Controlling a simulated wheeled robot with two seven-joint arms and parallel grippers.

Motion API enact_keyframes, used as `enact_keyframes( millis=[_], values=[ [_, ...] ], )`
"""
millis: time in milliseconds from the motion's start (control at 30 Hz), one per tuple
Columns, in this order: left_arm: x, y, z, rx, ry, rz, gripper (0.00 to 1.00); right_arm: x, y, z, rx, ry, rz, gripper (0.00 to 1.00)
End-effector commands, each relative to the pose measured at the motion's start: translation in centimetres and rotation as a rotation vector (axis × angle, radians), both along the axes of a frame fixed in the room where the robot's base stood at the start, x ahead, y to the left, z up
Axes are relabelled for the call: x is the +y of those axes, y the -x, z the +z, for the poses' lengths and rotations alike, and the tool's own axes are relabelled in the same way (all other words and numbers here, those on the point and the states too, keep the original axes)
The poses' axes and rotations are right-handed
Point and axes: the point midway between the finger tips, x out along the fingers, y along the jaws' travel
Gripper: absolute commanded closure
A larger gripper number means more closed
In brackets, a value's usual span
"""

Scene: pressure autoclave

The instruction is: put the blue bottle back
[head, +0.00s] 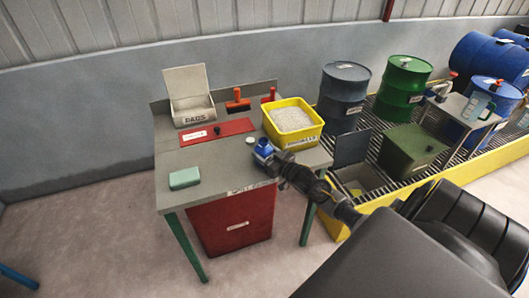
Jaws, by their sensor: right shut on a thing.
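My right gripper (269,158) is over the right front part of the grey workbench (222,172). It is shut on the blue bottle (263,147), which shows only as a small blue shape at the fingertips. The gripper and arm hide part of the bottle. I cannot tell whether the bottle touches the bench top. My left gripper is not in view.
A yellow bin of pale granules (293,139) stands just behind the bottle. A small whitish round thing (250,140), a red panel (217,131), a PADS box (188,97) and a green block (184,178) are on the bench. Drums (343,96) stand right on a yellow-edged grating.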

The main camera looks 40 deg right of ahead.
Motion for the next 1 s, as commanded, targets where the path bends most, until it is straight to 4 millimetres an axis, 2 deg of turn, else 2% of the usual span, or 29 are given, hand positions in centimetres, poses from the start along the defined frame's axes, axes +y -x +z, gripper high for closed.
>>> enact_keyframes(
  millis=[267,300,467,800,1000],
  values=[
    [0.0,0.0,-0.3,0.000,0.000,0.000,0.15,0.0,0.0,-0.3,0.000,-0.001,0.000,0.71],
    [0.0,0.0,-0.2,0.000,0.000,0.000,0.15,0.0,0.0,-0.3,0.000,0.000,0.000,0.43],
    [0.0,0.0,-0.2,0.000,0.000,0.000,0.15,0.0,0.0,-0.2,0.000,-0.001,0.000,0.24],
    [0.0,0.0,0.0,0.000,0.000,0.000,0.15,0.0,0.2,0.1,0.001,0.000,0.001,0.24],
    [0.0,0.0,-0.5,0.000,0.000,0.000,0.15,-0.2,3.4,-0.2,0.004,0.000,0.001,0.24]
  ],
)
